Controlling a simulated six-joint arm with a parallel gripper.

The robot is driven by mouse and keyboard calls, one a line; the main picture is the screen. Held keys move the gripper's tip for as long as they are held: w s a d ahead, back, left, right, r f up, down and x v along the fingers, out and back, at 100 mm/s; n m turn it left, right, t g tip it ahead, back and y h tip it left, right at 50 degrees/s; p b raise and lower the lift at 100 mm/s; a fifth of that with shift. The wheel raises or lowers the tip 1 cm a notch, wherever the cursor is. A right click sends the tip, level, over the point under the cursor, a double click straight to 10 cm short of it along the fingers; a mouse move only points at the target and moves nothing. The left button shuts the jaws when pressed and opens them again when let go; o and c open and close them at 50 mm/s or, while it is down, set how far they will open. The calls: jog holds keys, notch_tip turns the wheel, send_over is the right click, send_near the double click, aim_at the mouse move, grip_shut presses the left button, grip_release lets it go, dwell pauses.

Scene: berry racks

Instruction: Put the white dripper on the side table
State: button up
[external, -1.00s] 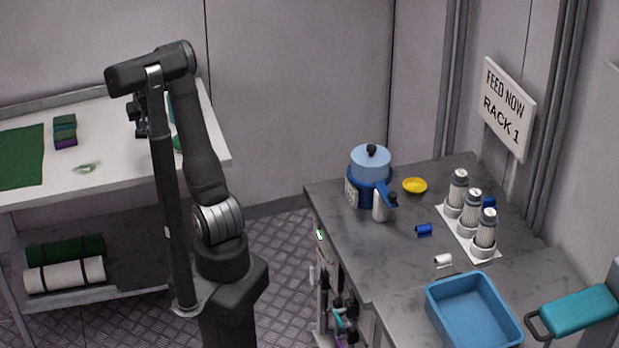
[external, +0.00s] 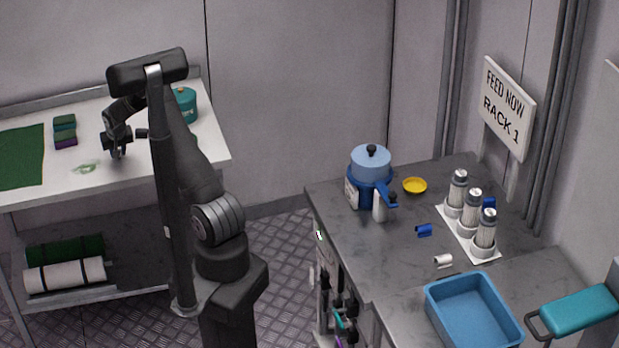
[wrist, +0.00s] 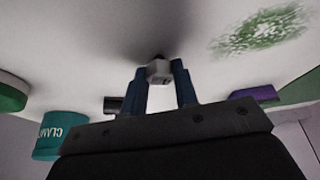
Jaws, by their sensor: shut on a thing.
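My gripper (external: 117,152) is over the white side table (external: 200,143), between the green patch and the teal tub. In the wrist view its two blue fingers (wrist: 160,80) are shut on a small whitish piece, which looks like the white dripper (wrist: 158,70). Most of it is hidden between the fingers. The tips are close to the table top; I cannot tell whether the dripper touches it.
On the side table are a teal tub (external: 185,104), stacked blocks (external: 65,130), a green mat (external: 20,157) and a pale green patch (external: 87,168). A small dark piece (wrist: 113,105) is near the tub.

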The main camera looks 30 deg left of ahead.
jog(key=shift+f, duration=0.15)
jog(key=o, duration=0.9)
jog(key=shift+o, duration=0.2)
jog(key=v, duration=1.2)
jog(key=shift+w, duration=0.1)
